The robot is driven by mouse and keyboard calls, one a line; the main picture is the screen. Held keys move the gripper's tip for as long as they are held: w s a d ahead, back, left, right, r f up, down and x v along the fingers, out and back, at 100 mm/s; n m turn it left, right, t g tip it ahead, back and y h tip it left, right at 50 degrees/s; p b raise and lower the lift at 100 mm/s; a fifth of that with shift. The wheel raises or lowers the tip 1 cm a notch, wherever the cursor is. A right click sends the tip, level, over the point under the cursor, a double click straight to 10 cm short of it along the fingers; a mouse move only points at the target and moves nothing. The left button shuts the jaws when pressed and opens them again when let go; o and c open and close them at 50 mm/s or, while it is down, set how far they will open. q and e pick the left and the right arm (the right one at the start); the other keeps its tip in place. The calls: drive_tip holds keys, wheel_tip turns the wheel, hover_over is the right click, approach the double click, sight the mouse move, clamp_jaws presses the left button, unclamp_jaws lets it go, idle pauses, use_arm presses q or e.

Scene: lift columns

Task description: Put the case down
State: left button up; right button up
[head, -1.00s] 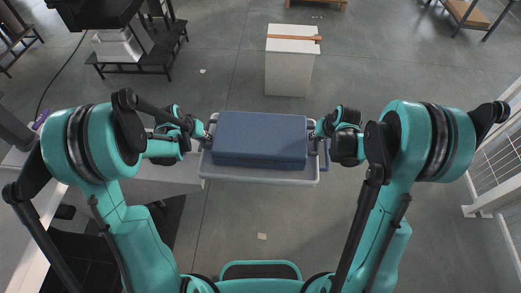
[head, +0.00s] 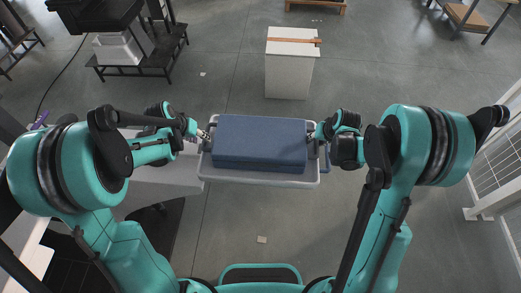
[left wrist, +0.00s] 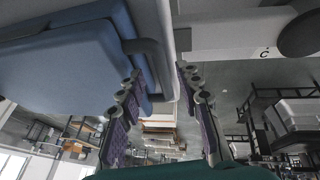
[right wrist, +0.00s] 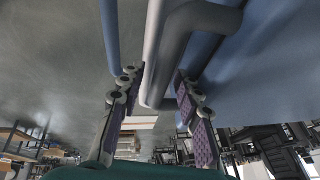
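The case is a blue padded block (head: 260,140) set in a light grey tray-like frame (head: 258,179) with a side handle at each end. It lies level in the middle of the head view. My left gripper (head: 206,134) is at its left end. In the left wrist view the fingers (left wrist: 157,78) are spread, with the grey handle (left wrist: 152,62) close to one finger and a gap to the other. My right gripper (head: 316,134) is at the right end. In the right wrist view its fingers (right wrist: 160,78) stand apart around the grey handle (right wrist: 158,98); contact is unclear. What lies under the case is hidden.
A white pedestal (head: 288,76) with an orange-brown bar (head: 294,40) on top stands beyond the case. A dark stand (head: 145,55) is at the back left. A pale surface (head: 165,176) is at the left. White railing (head: 500,160) stands at the right.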

drive_tip(key=shift+r, duration=0.15)
use_arm(q)
drive_tip(key=v, duration=0.3)
drive_tip(key=shift+r, duration=0.1)
use_arm(e)
drive_tip(key=v, duration=1.1)
drive_tip(key=shift+s+r, duration=0.2)
drive_tip(key=shift+r, duration=0.15)
